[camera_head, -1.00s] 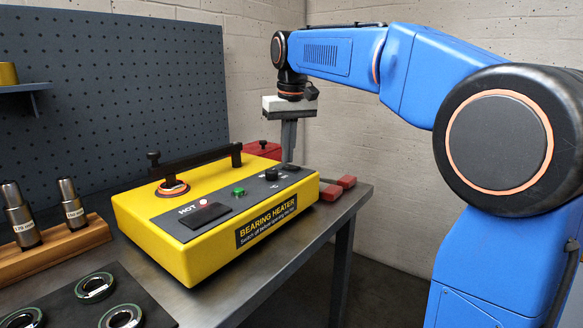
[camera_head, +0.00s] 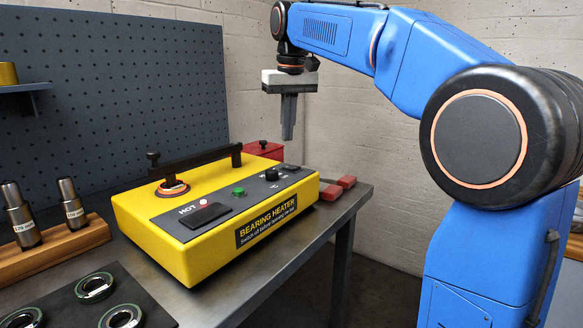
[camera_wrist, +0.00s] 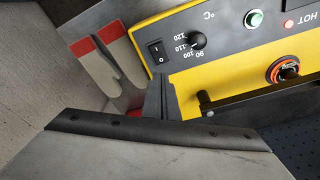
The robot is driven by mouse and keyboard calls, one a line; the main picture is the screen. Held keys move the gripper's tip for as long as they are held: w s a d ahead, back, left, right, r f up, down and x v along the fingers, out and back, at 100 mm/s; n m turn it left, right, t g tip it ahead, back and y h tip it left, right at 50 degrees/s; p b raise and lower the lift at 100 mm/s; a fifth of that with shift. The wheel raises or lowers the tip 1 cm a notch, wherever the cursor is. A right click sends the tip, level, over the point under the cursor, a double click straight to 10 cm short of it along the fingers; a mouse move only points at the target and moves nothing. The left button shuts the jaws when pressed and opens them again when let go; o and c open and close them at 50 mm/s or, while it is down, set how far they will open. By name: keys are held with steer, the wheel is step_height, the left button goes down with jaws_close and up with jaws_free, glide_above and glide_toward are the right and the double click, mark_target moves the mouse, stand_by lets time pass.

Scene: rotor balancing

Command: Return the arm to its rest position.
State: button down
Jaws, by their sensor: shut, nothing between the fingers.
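My gripper (camera_head: 288,137) hangs fingers-down above the back right part of the yellow bearing heater (camera_head: 217,215). Its fingers are shut with nothing between them, and the tips are clear of the heater. My blue arm reaches in from the right. In the wrist view the gripper fingers (camera_wrist: 158,98) show beside the heater's control panel, with a dial and a rocker switch (camera_wrist: 158,53). The red HOT lamp (camera_head: 203,202) and the green button (camera_head: 238,191) look lit. A bearing ring (camera_head: 173,187) sits on the heater under the black bar (camera_head: 195,165).
A pair of red-ended grey pieces (camera_wrist: 108,60) lies right of the heater. A red box (camera_head: 264,149) stands behind it. Shafts in a wooden stand (camera_head: 50,248) and bearings on a dark mat (camera_head: 90,310) are at left. The perforated panel (camera_head: 120,90) stands behind. Air around my gripper is free.

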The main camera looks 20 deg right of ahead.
stand_by(0.3)
steer(key=s+d+f+t, duration=0.1)
steer(key=s+d+f, duration=0.2)
steer(key=s+f, duration=1.2)
steer(key=s+d+f+m+t, duration=0.1)
steer(key=s+d+f, duration=0.3)
steer(key=s+f, duration=1.2)
steer(key=shift+s+f+t, duration=0.2)
steer(key=shift+s+t, duration=0.3)
steer(key=shift+s, duration=0.65)
